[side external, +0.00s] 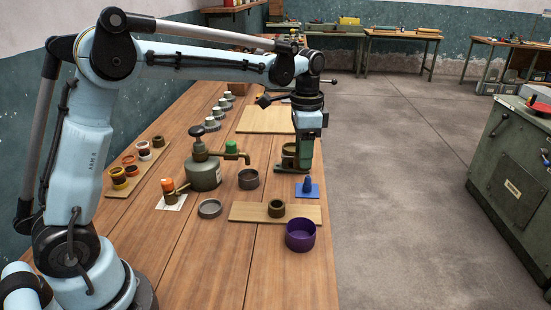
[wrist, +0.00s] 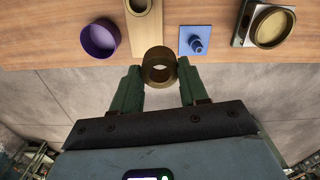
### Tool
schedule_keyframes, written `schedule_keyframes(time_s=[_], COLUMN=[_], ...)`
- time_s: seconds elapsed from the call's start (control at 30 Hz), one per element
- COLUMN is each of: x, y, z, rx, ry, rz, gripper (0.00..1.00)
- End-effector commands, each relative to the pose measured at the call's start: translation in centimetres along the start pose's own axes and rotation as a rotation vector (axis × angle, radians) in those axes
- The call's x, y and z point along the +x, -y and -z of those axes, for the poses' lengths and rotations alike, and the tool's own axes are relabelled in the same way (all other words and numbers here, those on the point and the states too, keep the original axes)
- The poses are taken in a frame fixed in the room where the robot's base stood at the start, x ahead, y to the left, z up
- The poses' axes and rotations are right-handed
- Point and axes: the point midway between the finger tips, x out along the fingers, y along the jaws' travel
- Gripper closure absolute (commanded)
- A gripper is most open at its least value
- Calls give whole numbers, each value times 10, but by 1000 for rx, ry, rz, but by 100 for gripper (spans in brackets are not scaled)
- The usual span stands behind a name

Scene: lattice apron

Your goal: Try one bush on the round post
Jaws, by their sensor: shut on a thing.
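My gripper (wrist: 160,72) is shut on a dark bronze ring-shaped bush (wrist: 159,66), held between its green fingers with the hole visible in the wrist view. In the side view my gripper (side external: 305,168) points down above and behind the blue post, and I cannot make out the held bush there. The round blue post (side external: 308,184) stands on a square blue plate (side external: 300,192); it also shows in the wrist view (wrist: 196,44), right of the held bush and apart from it. Another dark bush (side external: 276,208) sits on a pale wooden board (side external: 245,211).
A purple bowl (side external: 300,236) stands in front of the board. A round brass-rimmed dish (wrist: 270,25) is right of the post in the wrist view. A green pump can (side external: 204,172), grey rings (side external: 210,208) and a tray of small pots (side external: 122,184) stand leftward. Floor lies beyond the table edge.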

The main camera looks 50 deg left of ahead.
Motion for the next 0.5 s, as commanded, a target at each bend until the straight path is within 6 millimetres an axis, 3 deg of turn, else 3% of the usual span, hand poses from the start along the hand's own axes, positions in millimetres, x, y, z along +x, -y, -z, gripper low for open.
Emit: schedule_keyframes(time_s=[0.2, 0.5], x=[14, 27], y=[43, 67], z=[21, 30], rx=[-3, -1], ry=[0, 0], rz=[0, 0], gripper=[94, 94])
